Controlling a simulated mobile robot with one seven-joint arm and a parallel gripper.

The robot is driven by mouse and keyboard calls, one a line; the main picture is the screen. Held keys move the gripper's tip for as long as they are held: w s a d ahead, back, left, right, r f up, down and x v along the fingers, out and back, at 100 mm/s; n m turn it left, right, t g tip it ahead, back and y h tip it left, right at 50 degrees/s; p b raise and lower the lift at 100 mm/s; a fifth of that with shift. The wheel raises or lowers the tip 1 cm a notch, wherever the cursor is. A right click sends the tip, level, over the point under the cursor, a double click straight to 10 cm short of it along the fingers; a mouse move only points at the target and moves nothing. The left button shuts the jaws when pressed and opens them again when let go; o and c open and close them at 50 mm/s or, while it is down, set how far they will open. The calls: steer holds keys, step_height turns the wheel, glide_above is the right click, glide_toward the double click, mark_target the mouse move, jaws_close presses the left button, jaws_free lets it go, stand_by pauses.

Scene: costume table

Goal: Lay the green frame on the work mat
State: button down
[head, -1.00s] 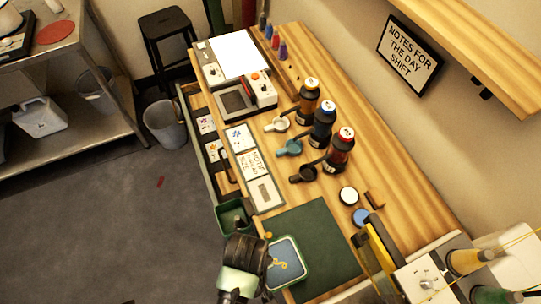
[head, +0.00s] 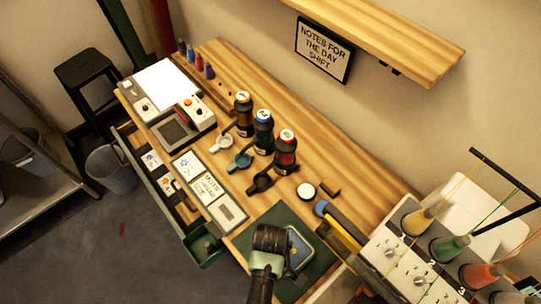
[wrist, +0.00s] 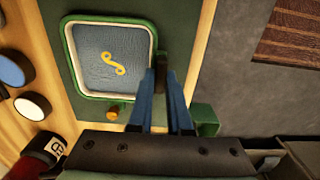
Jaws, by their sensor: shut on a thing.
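The green frame (head: 311,251) holds blue cloth with a yellow squiggle. It also shows in the wrist view (wrist: 110,98), roughly flat, with a small orange-brown knob on its lower edge. My gripper (head: 287,268) is shut on the frame's near side rim; in the wrist view its blue-grey fingers (wrist: 161,68) meet the rim's right side. The dark green work mat (head: 277,212) lies on the table's near end. The frame is over the mat in the head view; I cannot tell whether it touches. My gripper and arm hide part of the mat.
A white-topped jar (head: 305,190) and a blue disc (head: 321,208) stand beyond the mat. A yellow-edged piece (head: 338,239) and a thread-spool unit (head: 410,255) stand close on its right. Several bottles (head: 262,132) stand farther left. An open drawer (head: 203,246) juts out in front.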

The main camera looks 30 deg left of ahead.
steer(key=shift+f, duration=0.15)
steer(key=c, duration=0.9)
jaws_free()
steer(key=shift+o, duration=0.2)
step_height(320, 180, up, 12)
steer(key=shift+r, duration=0.2)
